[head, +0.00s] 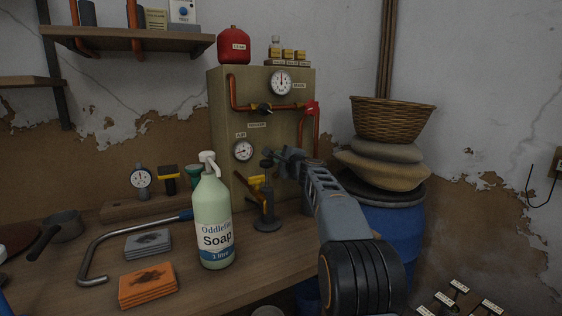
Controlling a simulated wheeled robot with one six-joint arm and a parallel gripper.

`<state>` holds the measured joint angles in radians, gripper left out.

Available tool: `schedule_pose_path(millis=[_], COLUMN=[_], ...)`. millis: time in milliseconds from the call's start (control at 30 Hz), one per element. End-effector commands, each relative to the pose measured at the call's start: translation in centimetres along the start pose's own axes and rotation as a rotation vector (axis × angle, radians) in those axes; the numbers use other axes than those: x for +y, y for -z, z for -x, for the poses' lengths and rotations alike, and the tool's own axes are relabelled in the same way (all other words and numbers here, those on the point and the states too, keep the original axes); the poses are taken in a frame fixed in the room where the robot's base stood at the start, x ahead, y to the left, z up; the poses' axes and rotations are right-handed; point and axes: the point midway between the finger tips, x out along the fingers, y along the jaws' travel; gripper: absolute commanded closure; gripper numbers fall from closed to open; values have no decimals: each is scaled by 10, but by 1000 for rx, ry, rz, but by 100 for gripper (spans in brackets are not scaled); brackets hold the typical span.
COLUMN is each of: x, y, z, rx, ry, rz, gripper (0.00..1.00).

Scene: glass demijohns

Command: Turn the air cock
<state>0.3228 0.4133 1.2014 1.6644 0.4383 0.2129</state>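An olive panel (268,90) stands at the back of the workbench. A plate marked AIR (241,135) is on its lower left, above a round white gauge (243,151). My gripper (277,158) is in front of the panel, right of that gauge, with my arm reaching in from the lower right. A small dark part beside the fingertips may be the air cock, but I cannot tell it from the fingers. Whether the fingers touch it or are open is too small and dark to see. A yellow-topped tool on a dark round base (267,225) stands just below.
A green soap bottle (213,220) stands in front of the panel's left side. An orange block (147,284), a grey block (148,244) and a bent metal bar (107,240) lie on the bench (215,287). A blue barrel (395,230) with sacks and a basket (392,119) is at the right.

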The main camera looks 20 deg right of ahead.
Motion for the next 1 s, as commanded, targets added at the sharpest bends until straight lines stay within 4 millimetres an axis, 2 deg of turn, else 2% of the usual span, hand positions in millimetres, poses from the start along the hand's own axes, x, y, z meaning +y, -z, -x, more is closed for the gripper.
schedule_pose_path(millis=[367, 400, 633, 867, 1000], x=[1, 1, 0, 0, 1], y=[0, 0, 0, 0, 0], z=[0, 0, 0, 0, 7], rx=[-1, -1, -1, -1, -1], ry=[-2, -2, -1, 0, 0], rz=[3, 3, 2, 2, 3], gripper=[100, 86, 64, 63, 63])
